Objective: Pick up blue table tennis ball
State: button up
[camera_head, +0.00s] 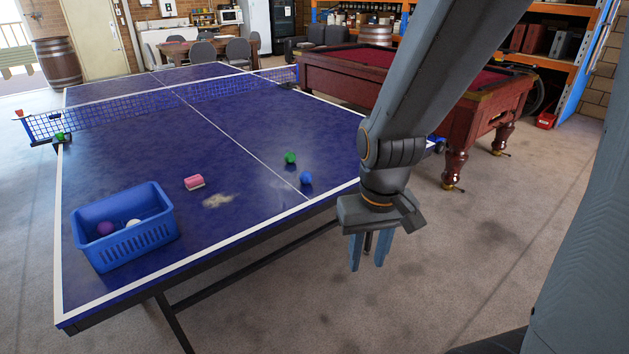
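The blue table tennis ball (306,178) rests on the blue table tennis table (150,213), near its right edge and close to the white centre line. A green ball (290,158) lies just behind it and to its left. My gripper (369,266) hangs pointing down in front of the table's near right edge, to the right of the blue ball and apart from it. Its two blue fingers are spread with a gap between them, and nothing shows between them.
A blue basket (123,243) holding a purple ball (106,228) and a white ball (134,223) stands at the table's near left. A pink sponge-like block (194,182) lies mid-table. The net (180,92) crosses behind. A red pool table (400,82) stands right; the floor (440,260) in front is clear.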

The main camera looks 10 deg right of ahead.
aim_at(305, 177)
jog(key=u, duration=0.4)
jog(key=i, duration=1)
jog(key=z, duration=0.5)
jog(key=k, duration=1.1)
jog(key=z, duration=0.75)
jog(key=i, duration=0.85)
jog(key=u, duration=0.55)
jog(key=i, duration=0.6)
jog(key=u, duration=0.55)
